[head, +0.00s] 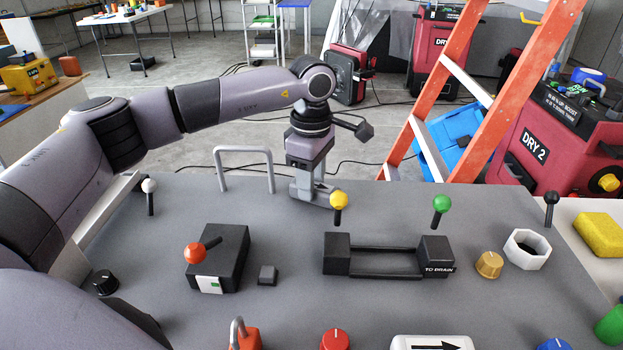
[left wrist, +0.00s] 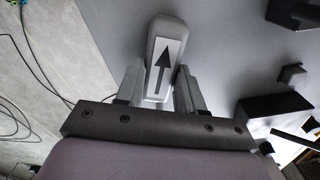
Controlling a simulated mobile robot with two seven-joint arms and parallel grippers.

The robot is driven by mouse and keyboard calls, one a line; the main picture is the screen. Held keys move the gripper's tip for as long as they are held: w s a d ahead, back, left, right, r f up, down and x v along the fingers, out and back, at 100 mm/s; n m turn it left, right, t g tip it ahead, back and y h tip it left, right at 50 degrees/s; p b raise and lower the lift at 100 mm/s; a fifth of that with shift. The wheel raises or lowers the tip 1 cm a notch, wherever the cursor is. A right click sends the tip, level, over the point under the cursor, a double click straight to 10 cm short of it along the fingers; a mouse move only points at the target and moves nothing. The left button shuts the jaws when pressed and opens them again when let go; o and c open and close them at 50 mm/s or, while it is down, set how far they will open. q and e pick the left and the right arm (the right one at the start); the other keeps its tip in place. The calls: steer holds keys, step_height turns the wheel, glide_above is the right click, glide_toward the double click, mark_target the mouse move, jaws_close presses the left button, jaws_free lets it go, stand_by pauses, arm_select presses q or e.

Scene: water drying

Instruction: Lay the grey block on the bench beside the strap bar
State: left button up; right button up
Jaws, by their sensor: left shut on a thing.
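The grey block (left wrist: 165,36) is rounded and carries a white label with a black arrow. My left gripper (head: 308,192) is shut on it, with one finger on each side in the left wrist view. In the head view they are low at the bench's far edge; I cannot tell whether the block touches the top. A black bar between two black end blocks (head: 388,262), one marked TO DRAIN, appears to be the strap bar. It lies nearer and to the right of my left gripper, on the grey bench (head: 290,320). My right gripper is not in view.
A grey handle (head: 243,152) stands left of my left gripper. A yellow-topped lever (head: 339,201) is close by on its right. A black box (head: 228,258) with a red-knobbed lever and a small black block (head: 267,275) are nearer. Bare bench lies between them and the bar.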

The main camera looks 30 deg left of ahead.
arm_select(q)
steer(key=shift+f, duration=0.2)
steer(key=o, duration=1.1)
steer(key=shift+c, duration=0.2)
step_height(320, 180, up, 12)
steer(key=shift+r, duration=0.25)
